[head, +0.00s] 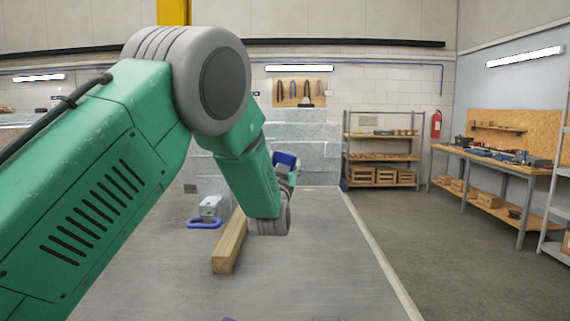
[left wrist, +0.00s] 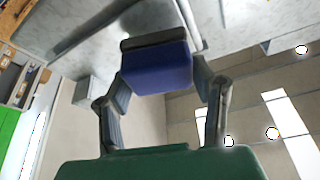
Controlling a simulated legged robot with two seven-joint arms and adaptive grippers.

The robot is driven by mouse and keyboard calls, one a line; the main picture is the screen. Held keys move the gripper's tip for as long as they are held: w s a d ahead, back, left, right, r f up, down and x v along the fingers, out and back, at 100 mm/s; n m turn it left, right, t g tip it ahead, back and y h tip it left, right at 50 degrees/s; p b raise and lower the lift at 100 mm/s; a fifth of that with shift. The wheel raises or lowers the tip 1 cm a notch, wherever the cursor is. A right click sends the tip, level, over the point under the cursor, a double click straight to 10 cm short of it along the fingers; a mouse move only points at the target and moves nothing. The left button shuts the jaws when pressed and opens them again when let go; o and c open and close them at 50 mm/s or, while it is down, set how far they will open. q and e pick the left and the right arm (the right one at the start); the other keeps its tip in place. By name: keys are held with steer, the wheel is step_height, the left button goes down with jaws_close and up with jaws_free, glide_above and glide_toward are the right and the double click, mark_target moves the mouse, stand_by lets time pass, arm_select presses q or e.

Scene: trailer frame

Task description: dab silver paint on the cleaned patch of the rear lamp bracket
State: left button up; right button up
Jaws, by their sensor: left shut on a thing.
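My left gripper (head: 288,172) is at the far end of my green arm, partly hidden behind the forearm, over the far part of the grey flat surface (head: 310,270). It is shut on a blue block-like tool (head: 285,159). In the left wrist view the blue tool (left wrist: 157,68) sits between the two fingers, with a dark strip along its far edge. That strip is close to a pale grey metal surface (left wrist: 110,20); I cannot tell whether they touch. I cannot make out the lamp bracket, its cleaned patch or any silver paint. My right gripper is not in view.
A wooden beam (head: 229,248) lies on the flat surface below my forearm. Left of it stands a grey item with a blue loop-shaped base (head: 204,223). Pale metal panels (head: 315,145) stand behind. A workbench (head: 500,163) and shelves (head: 382,150) are farther right, beyond open floor.

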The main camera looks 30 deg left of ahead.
arm_select(q)
steer(key=shift+w+a, duration=0.45)
steer(key=shift+w, duration=0.3)
steer(key=shift+d, duration=0.15)
steer(key=shift+w+d+b, duration=0.15)
steer(key=shift+w+d, duration=0.3)
steer(key=shift+d, duration=0.4)
steer(key=shift+w+d+b, duration=0.15)
steer(key=shift+w+d, duration=0.3)
steer(key=shift+d, duration=0.35)
steer(key=shift+w+d, duration=0.45)
steer(key=shift+d, duration=0.2)
steer(key=shift+w+d, duration=0.45)
steer(key=shift+d, duration=0.15)
steer(key=shift+a, duration=0.15)
